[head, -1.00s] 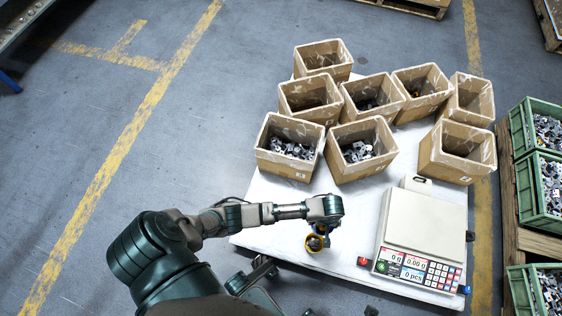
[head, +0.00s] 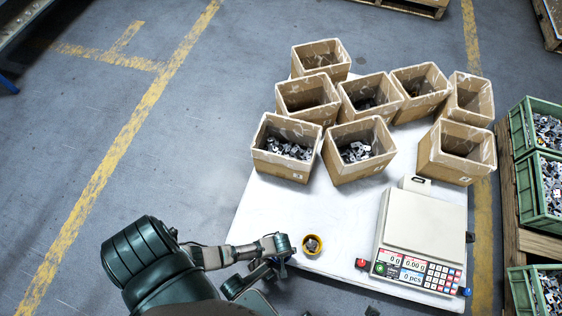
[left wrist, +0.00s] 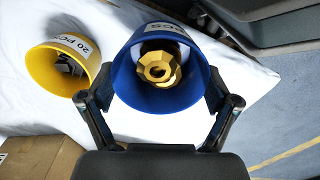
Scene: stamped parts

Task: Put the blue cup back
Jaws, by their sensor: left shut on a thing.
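In the head view my left gripper (head: 283,262) is at the front edge of the white table, and I cannot make out the blue cup there. A yellow cup (head: 312,244) stands on the table just right of that gripper, with parts inside. It also shows in the left wrist view (left wrist: 70,65), labelled 20 PCS. My right gripper is not in view.
A counting scale (head: 424,232) stands at the table's right. The white table top (head: 260,212) is clear left of the yellow cup. Green crates (head: 541,190) stand at far right.

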